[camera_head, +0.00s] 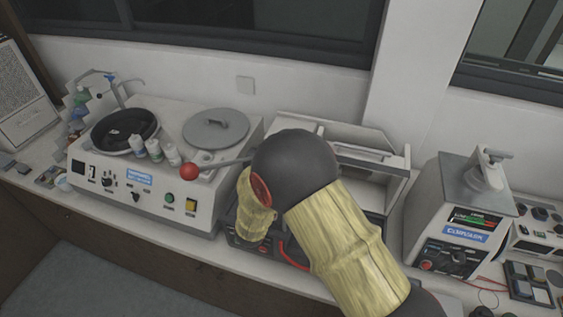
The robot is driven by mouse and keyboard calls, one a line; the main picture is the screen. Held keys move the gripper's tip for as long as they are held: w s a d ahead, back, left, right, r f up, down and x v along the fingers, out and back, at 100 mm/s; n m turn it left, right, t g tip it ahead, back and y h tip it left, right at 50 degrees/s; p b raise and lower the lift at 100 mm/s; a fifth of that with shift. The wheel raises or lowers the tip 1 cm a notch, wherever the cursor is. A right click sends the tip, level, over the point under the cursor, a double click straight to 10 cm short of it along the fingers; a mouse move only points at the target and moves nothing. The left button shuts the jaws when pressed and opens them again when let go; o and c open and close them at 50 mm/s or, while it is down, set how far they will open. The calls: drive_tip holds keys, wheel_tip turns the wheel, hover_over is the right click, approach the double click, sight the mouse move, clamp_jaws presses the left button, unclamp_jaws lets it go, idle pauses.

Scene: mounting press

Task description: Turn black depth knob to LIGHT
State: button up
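I cannot make out any label reading LIGHT or a knob marked for depth. A black knob (457,257) sits on the dark front panel of the boxy grey machine (422,212) at the right, near a red button. Smaller black knobs (107,182) show on the front of the long white machine (190,207) at the left. My arm, in yellow sleeves with a dark round joint, crosses the middle and bends down toward the front of the middle machine (285,125). My gripper's fingers are not distinguishable; the arm also hides much of that machine's front panel.
The left machine carries a black bowl (118,125), a grey round lid (215,128), white bottles (154,150) and a lever with a red ball (189,172). A tray of small squares (528,285) and a red cable lie at the right. The bench is crowded.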

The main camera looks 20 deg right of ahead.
idle(0.3)
drive_tip(key=o, duration=1.1)
drive_tip(key=shift+o, duration=0.3)
drive_tip(key=v, duration=1.2)
